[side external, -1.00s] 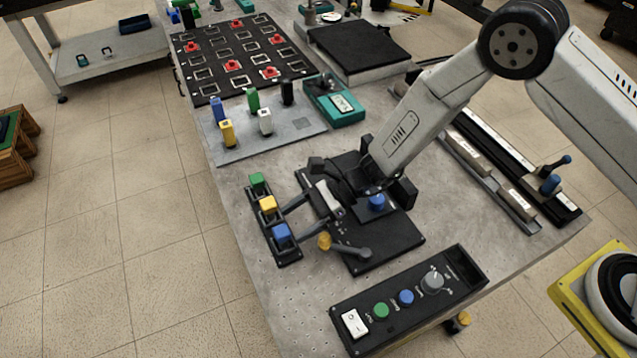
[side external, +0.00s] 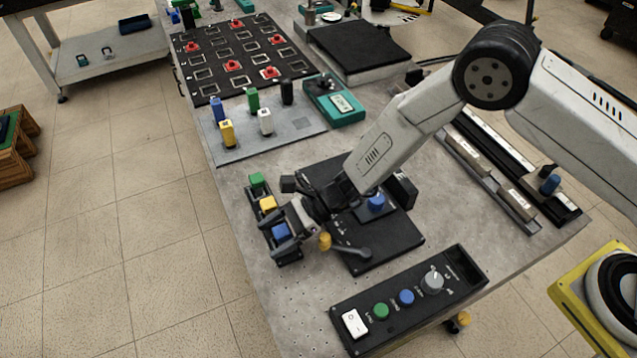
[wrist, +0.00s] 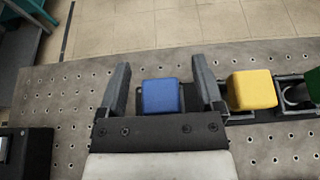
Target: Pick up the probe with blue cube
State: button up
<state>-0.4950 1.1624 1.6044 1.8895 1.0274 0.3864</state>
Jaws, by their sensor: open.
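The probe with the blue cube (side external: 280,231) sits in the near slot of a black holder (side external: 290,255). In the wrist view the blue cube (wrist: 160,96) lies between the two open fingers of my gripper (wrist: 160,90), with a gap on each side. My gripper (side external: 286,225) is low over the holder at the blue cube in the side external view. The probe's lower part is hidden. The probe with the yellow cube (side external: 268,203) stands beside it, just outside one finger in the wrist view (wrist: 252,90). The probe with the green cube (side external: 257,180) is at the far end.
A control box (side external: 408,303) is at the front. Coloured pieces stand on a grey plate (side external: 262,138) farther back.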

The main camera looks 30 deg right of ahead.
dwell(0.3)
grip_shut()
jog(key=shift+r, duration=0.15)
jog(key=shift+r, duration=0.8)
jog(key=s+d+r, duration=0.8)
jog(key=s+r, duration=0.3)
jog(key=shift+d, duration=0.15)
dwell(0.6)
